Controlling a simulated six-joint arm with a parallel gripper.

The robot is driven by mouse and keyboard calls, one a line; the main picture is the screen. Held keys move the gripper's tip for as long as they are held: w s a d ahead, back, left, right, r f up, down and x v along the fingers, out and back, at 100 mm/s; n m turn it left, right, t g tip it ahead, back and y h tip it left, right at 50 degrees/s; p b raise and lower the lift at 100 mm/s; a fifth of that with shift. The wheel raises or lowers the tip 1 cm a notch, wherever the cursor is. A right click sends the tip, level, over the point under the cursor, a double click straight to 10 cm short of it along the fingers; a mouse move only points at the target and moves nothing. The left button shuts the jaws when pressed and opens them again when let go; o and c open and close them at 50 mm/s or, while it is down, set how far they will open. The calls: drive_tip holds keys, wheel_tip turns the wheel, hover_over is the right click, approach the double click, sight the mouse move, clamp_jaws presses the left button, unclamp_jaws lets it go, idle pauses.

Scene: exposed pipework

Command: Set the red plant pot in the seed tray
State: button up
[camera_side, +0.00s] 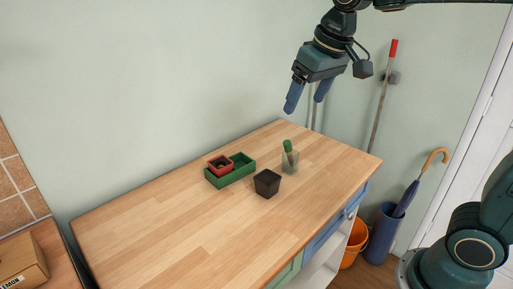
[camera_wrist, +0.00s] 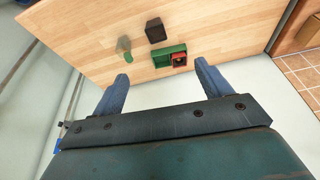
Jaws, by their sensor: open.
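The red plant pot (camera_side: 220,165) is small and square with a dark inside. It sits in the left part of the green seed tray (camera_side: 232,179), and the tray's right part is empty. In the wrist view the red pot (camera_wrist: 179,60) is in the right end of the green tray (camera_wrist: 162,60). My gripper (camera_side: 307,103) is open and empty, its blue fingers pointing down, high above the back of the worktop and apart from the pot and tray. In the wrist view my fingers (camera_wrist: 162,78) are spread with nothing between them.
A black square pot (camera_side: 267,184) stands in front of the tray on the wooden worktop (camera_side: 170,230). The left and front of the worktop are clear. A wall runs behind.

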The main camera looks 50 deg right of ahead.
drive_tip(key=s+f+t, duration=0.1)
drive_tip(key=s+f, duration=0.2)
drive_tip(key=s, duration=0.6)
drive_tip(key=s+f, duration=0.2)
drive_tip(key=s, duration=0.7)
drive_tip(key=shift+d+f+n+t, duration=0.4)
drive_tip(key=shift+w, duration=0.1)
